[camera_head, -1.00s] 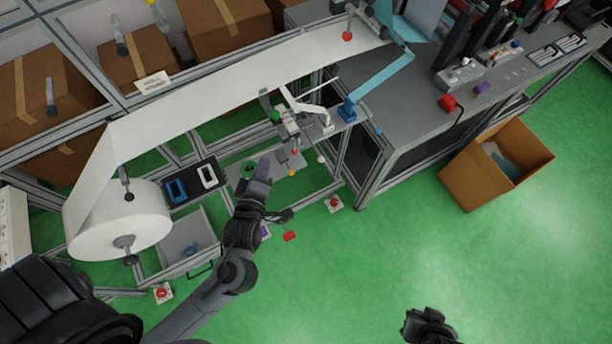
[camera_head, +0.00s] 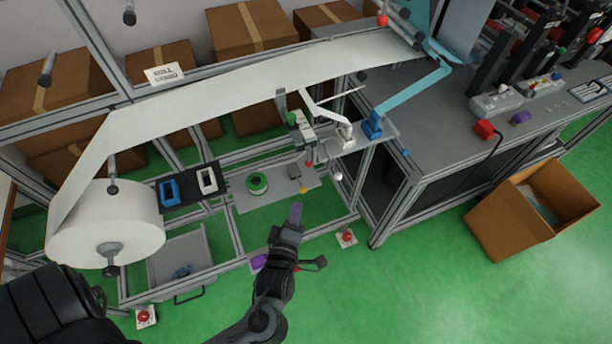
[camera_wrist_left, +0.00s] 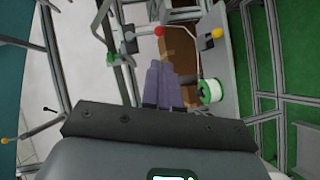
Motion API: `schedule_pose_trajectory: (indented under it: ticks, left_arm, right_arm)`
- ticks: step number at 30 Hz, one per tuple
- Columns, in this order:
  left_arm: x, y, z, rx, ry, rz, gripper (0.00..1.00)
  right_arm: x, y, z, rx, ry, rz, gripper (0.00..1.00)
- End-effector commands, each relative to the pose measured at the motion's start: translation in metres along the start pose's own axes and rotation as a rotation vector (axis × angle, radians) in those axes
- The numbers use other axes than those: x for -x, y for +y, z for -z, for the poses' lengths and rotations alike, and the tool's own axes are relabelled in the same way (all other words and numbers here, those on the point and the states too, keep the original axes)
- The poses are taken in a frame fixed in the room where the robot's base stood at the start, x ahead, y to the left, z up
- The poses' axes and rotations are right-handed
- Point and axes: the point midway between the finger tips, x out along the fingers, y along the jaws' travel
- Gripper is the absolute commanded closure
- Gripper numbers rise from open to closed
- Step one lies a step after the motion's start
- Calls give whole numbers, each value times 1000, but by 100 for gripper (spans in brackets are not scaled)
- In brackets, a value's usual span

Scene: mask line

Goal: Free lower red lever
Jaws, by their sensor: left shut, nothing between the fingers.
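A small red-tipped lever (camera_head: 309,164) hangs below the white web, beside the small clamp mechanism (camera_head: 303,132). In the left wrist view its red knob (camera_wrist_left: 159,31) shows beyond my fingertips. A larger red ball (camera_head: 382,20) sits higher, at the web's far end. My left gripper (camera_head: 296,208) is shut and empty, with purple fingers, in front of the frame and below the red lever, apart from it. Its closed fingers also show in the left wrist view (camera_wrist_left: 163,75). I cannot tell the lever's exact setting. My right gripper is out of view.
A yellow knob (camera_head: 303,190), a white ball (camera_head: 338,176) and a green-cored spool (camera_head: 257,184) are near the red lever. The white roll (camera_head: 105,225) stands left. A red stop button (camera_head: 346,238) is at the frame's foot.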

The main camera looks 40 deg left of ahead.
Motion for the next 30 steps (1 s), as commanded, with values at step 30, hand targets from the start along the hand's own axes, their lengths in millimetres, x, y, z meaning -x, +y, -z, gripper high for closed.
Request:
schedule_pose_trajectory:
  ticks: [30]
  left_arm:
    - [-104, 1, 0, -2, 1, -2, 100]
  right_arm:
    - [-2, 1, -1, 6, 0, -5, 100]
